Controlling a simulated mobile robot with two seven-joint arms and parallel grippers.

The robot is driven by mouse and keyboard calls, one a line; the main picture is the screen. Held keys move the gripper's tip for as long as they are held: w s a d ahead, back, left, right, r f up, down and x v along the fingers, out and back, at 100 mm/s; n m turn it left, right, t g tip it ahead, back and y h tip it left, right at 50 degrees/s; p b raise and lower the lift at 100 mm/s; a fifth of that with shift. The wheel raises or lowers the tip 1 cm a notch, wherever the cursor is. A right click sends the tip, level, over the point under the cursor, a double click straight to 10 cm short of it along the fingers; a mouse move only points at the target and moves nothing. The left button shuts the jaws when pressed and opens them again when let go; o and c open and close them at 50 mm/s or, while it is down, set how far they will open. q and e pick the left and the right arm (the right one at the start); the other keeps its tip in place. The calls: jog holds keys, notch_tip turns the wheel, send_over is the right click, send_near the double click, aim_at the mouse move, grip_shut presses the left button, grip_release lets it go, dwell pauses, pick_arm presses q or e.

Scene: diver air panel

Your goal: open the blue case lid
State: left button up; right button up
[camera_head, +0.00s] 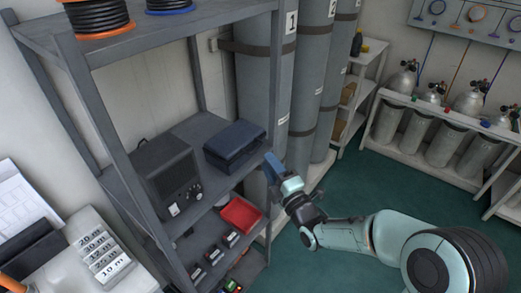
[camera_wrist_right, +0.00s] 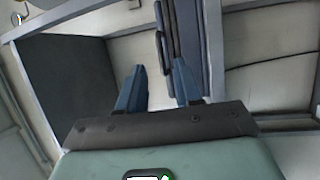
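The blue case (camera_head: 235,140) sits on the middle shelf of the grey rack, and its lid looks shut. In the right wrist view the case (camera_wrist_right: 185,35) is a narrow blue body with a handle-like bar on its left side. My right gripper (camera_head: 272,163) is just right of the case, by the shelf's edge. In the right wrist view its two blue fingers (camera_wrist_right: 159,70) are apart with nothing between them. The right finger is close to the case's near end; I cannot tell whether they touch. My left gripper is in neither view.
A dark radio-like box (camera_head: 166,178) stands left of the case on the same shelf (camera_head: 205,125). A red tray (camera_head: 240,214) is on the shelf below. Tall grey cylinders (camera_head: 265,85) stand behind, close to the rack. The green floor (camera_head: 375,185) at right is open.

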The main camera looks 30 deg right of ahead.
aim_at(240, 141)
jog(key=w, duration=0.4)
jog(key=w+r, duration=0.1)
jog(key=w, duration=0.1)
jog(key=shift+p, duration=0.4)
jog(key=shift+s, duration=0.1)
grip_shut()
dwell(0.8)
